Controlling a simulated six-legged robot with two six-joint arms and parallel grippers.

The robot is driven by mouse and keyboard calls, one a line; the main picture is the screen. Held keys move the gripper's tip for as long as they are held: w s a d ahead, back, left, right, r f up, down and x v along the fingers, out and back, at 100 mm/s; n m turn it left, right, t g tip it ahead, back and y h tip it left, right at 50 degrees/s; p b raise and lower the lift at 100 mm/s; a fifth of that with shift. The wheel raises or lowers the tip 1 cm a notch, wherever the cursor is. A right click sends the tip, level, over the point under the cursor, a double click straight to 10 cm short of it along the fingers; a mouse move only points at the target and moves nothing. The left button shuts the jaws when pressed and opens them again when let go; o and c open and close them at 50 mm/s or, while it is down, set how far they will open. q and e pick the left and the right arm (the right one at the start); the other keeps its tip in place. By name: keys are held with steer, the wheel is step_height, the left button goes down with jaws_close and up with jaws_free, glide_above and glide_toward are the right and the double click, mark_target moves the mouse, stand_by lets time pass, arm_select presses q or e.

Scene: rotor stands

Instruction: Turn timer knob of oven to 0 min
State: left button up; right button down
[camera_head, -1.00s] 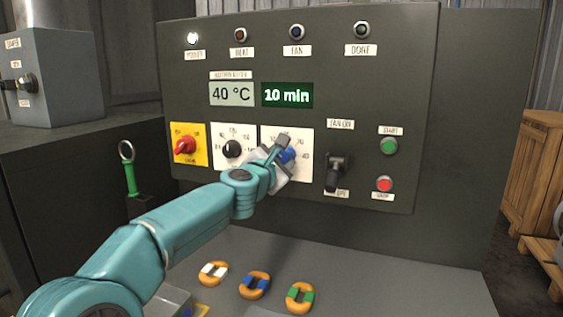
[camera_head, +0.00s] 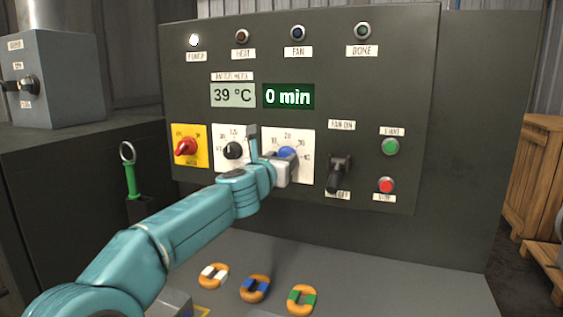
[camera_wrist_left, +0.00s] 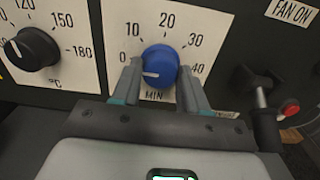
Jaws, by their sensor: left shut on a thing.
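The blue timer knob (camera_head: 287,151) sits on a white dial plate marked in minutes on the dark oven panel (camera_head: 330,110). In the left wrist view the blue knob (camera_wrist_left: 160,62) has its white pointer line towards the 0 mark at its left. The green display (camera_head: 288,96) reads 0 min. My left gripper (camera_head: 274,156) is at the knob. In the left wrist view its fingers (camera_wrist_left: 161,80) stand on both sides of the knob, shut on it. My right gripper is not in view.
Left of the timer are a black temperature knob (camera_head: 234,150) and a red switch (camera_head: 186,146). A black lever (camera_head: 339,174) and green and red buttons (camera_head: 386,185) are to the right. Several orange rings (camera_head: 255,288) lie on the grey surface below.

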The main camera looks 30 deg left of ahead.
arm_select(q)
steer(key=shift+w+f, duration=0.1)
steer(key=shift+f, duration=0.25)
steer(key=o, duration=0.9)
steer(key=shift+o, duration=0.8)
steer(key=shift+r, duration=0.2)
steer(key=b+v, duration=0.3)
steer(key=v, duration=1.3)
steer(key=shift+s, duration=0.25)
